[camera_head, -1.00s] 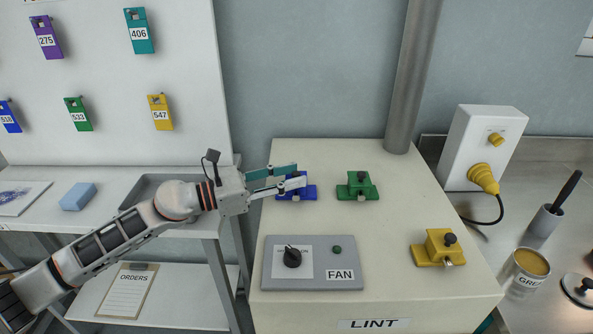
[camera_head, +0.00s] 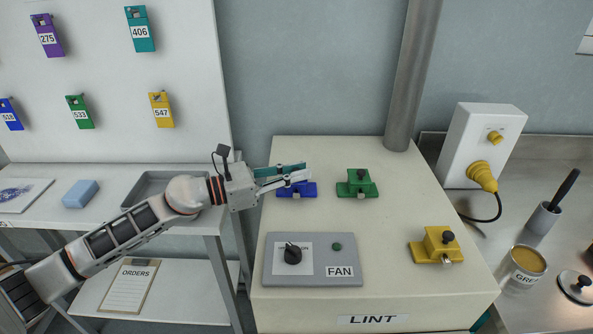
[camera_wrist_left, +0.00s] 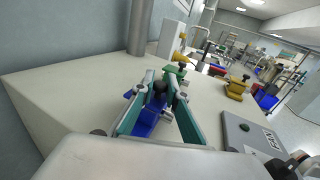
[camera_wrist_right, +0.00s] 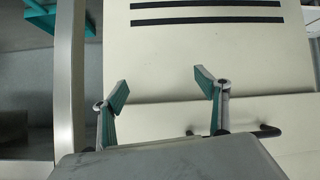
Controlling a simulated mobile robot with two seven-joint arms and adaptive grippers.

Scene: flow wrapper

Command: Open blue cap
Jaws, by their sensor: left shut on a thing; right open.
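The blue cap (camera_head: 308,190) is a small blue block with a flange, on the cream LINT cabinet top at its back left. It also shows in the left wrist view (camera_wrist_left: 147,123), with a black knob (camera_wrist_left: 160,87) on top. My left gripper (camera_head: 306,170) reaches in from the left and is shut on the knob, one finger on each side of it. In the head view the fingers hide the knob. My right gripper (camera_wrist_right: 159,83) shows only in its wrist view, open and empty, before a cream panel with dark slots.
A similar green cap (camera_head: 358,185) stands just right of the blue one, and a yellow cap (camera_head: 438,246) at the right front. The grey FAN box (camera_head: 311,271) lies in front. A grey pipe (camera_head: 413,75) rises behind.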

